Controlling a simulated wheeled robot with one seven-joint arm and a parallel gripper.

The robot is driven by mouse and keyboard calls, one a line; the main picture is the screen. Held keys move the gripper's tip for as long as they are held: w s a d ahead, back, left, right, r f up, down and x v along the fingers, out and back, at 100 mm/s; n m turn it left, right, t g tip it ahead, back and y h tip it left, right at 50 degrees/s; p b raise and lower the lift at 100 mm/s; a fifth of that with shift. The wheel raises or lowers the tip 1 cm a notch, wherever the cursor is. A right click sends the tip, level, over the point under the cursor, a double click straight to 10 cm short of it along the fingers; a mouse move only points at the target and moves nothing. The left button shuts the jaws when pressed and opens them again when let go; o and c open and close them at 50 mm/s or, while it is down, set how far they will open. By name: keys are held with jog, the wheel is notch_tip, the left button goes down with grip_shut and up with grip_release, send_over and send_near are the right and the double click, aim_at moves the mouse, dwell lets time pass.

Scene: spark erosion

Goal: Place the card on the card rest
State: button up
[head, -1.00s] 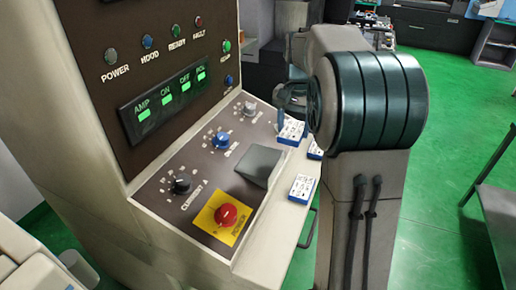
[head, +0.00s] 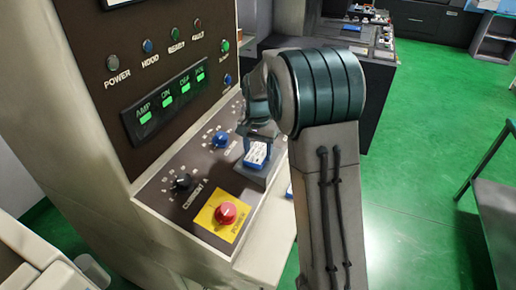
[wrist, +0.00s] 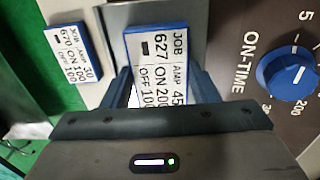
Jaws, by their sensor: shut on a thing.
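The card (wrist: 158,52), a white label reading JOB 627 on a blue block, sits between the two fingers of my gripper (wrist: 161,84) in the wrist view. My gripper is shut on it. In the head view, the card (head: 257,153) is below my gripper (head: 258,137), over the dark grey card rest (head: 266,175) on the sloped control panel. The grey rest (wrist: 198,35) also shows beside the card in the wrist view. I cannot tell whether the card touches the rest. My arm hides part of the scene.
Another card (wrist: 76,50), reading JOB 670, lies on the pale ledge beside the rest. The blue ON-TIME knob (wrist: 288,75) is close on the right. The red power button (head: 226,212) and the current knob (head: 182,181) are nearby.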

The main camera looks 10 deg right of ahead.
aim_at(258, 153)
jog(key=o, duration=0.7)
jog(key=shift+f, duration=0.1)
notch_tip(258, 153, up, 11)
jog(key=b, duration=0.1)
jog(key=s+r+n+t, duration=0.2)
jog(key=s+r+n, duration=0.1)
jog(key=s, duration=1)
jog(key=s+f+n, duration=0.1)
jog(key=s+f, duration=0.1)
jog(key=s, duration=0.3)
jog(key=s+f+n+t, duration=0.1)
jog(key=s+f, duration=0.1)
jog(key=s, duration=0.3)
jog(key=s+f+n, duration=0.2)
jog(key=s, duration=0.3)
jog(key=shift+f+t, duration=0.25)
jog(key=shift+t, duration=0.05)
